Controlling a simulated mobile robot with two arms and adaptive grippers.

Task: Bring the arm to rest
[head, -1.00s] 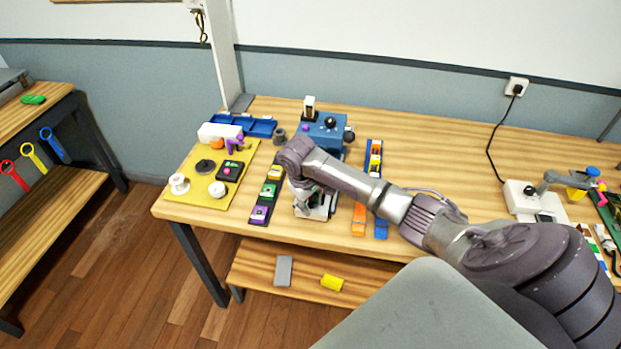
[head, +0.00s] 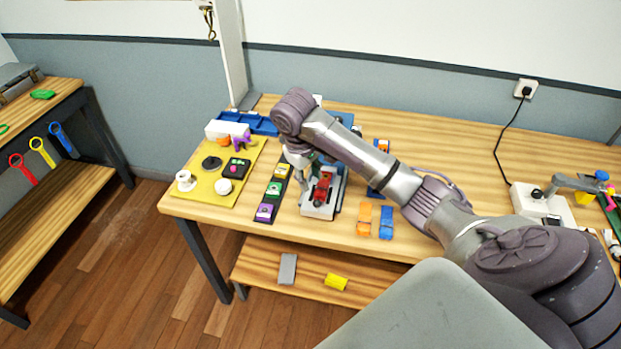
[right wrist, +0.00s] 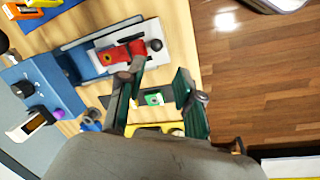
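My right arm reaches in from the right over the wooden table (head: 440,262). My right gripper (head: 299,170) points down between a dark strip with coloured pieces and a blue machine with a white base (head: 318,211). It looks open in the right wrist view (right wrist: 160,100), with its two green-grey fingers apart and nothing held between them. A green piece (right wrist: 153,98) on the strip shows in the gap, below the fingers. A red part (head: 322,188) lies on the white base, beside the gripper. My left gripper is not in view.
A yellow mat (head: 206,199) with several small items lies at the left. Orange (head: 364,220) and blue (head: 386,222) pieces lie near the front edge. A white device (head: 540,203) stands at the right. Clear table lies between.

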